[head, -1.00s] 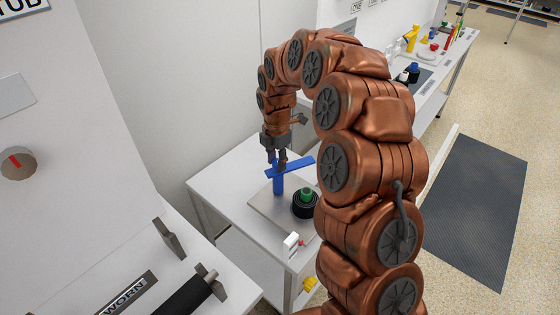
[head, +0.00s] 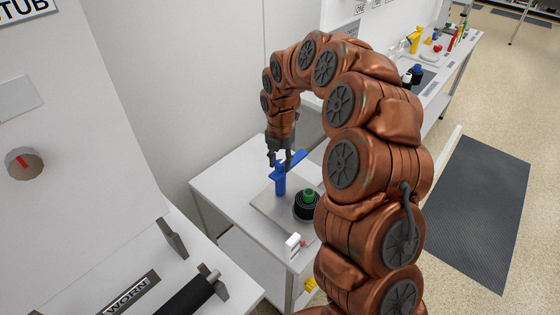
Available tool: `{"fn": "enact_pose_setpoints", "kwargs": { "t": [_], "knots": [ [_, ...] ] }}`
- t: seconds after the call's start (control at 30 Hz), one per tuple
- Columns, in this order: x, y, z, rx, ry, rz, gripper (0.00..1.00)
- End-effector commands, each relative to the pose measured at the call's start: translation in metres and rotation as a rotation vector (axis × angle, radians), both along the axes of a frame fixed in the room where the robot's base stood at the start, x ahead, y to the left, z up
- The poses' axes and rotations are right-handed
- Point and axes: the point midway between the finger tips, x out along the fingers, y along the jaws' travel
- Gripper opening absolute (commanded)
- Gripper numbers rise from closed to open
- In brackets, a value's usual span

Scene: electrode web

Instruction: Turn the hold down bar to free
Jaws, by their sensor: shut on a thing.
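The blue hold down bar (head: 301,159) sits on top of a blue upright post (head: 279,186) on a grey plate. It points up and to the right in the head view, towards the back wall. My gripper (head: 281,164) comes down from above at the post end and is shut on the bar. The fingers hide part of the bar there. A black round part with a green top (head: 306,203) stands on the same plate, to the right of the post and apart from the bar.
The grey plate (head: 268,211) lies on a white table (head: 222,185) against a wall. A small white block (head: 293,244) stands near the table's front edge. A worn black roller (head: 188,297) lies in the near left station. My arm hides the area right of the plate.

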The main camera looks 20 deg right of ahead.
Motion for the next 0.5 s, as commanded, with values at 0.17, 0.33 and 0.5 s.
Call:
{"fn": "enact_pose_setpoints", "kwargs": {
  "t": [0.17,0.33,0.5],
  "knots": [
    [-0.0003,0.0000,-0.0002,-0.001,0.001,0.002,0.00],
    [-0.0002,-0.0001,-0.0001,-0.001,0.001,0.002,0.43],
    [0.0000,-0.0001,0.0000,0.000,0.000,0.001,0.61]
  ]
}}
